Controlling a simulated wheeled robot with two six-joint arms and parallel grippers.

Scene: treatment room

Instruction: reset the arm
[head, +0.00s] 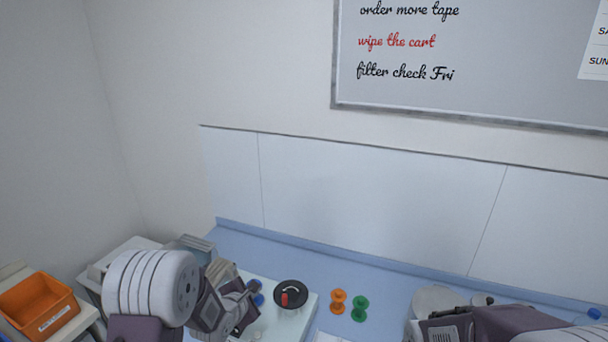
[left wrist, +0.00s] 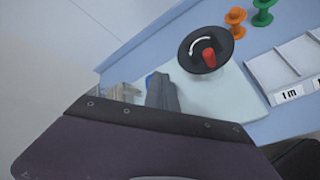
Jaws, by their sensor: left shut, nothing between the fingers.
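My left gripper (head: 240,318) is low in the head view, left of centre, pointing down over a pale board (head: 300,320). Its fingers are shut with nothing visible between them. In the left wrist view a dark grey finger (left wrist: 163,92) shows past my purple wrist housing, over the pale board. A round black dial (head: 291,292) with a red handle and a white arc mark sits on the board, right of the gripper and apart from it. My right arm comes in at the lower right; its fingertips are not visible.
An orange spool (head: 338,301) and a green spool (head: 359,308) stand right of the board. A white sectioned tray (left wrist: 290,68) lies nearby. An orange bin (head: 38,305) is at the far left. A wall panel and whiteboard (head: 470,75) are behind the blue counter (head: 390,280).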

